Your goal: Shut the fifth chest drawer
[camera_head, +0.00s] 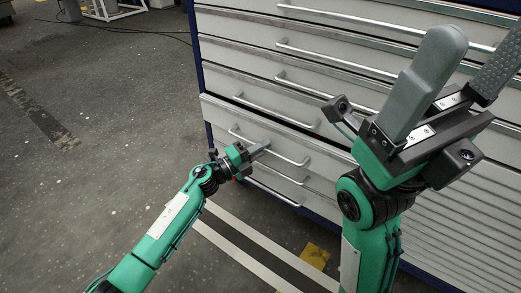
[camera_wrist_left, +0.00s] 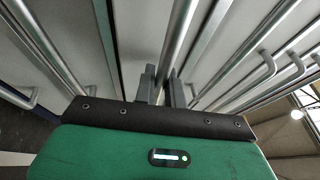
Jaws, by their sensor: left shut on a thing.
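The chest (camera_head: 240,55) has blue sides and several light grey drawers with long bar handles. The fifth chest drawer (camera_head: 214,112) is low on it, and its front seems to stand out slightly from those above. My left gripper (camera_head: 262,147) is at a low bar handle (camera_head: 294,160), apparently this drawer's. In the left wrist view, the fingers (camera_wrist_left: 162,88) are close together around a silver bar (camera_wrist_left: 177,42). My right gripper (camera_head: 478,52) is raised in front of the chest's upper right. Its fingers stand apart with nothing between them.
White floor stripes (camera_head: 250,235) and a yellow patch (camera_head: 314,256) lie in front of the chest. The dark floor (camera_head: 110,120) at left is clear. A white frame stand (camera_head: 112,8) and a cable are far off at the top left.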

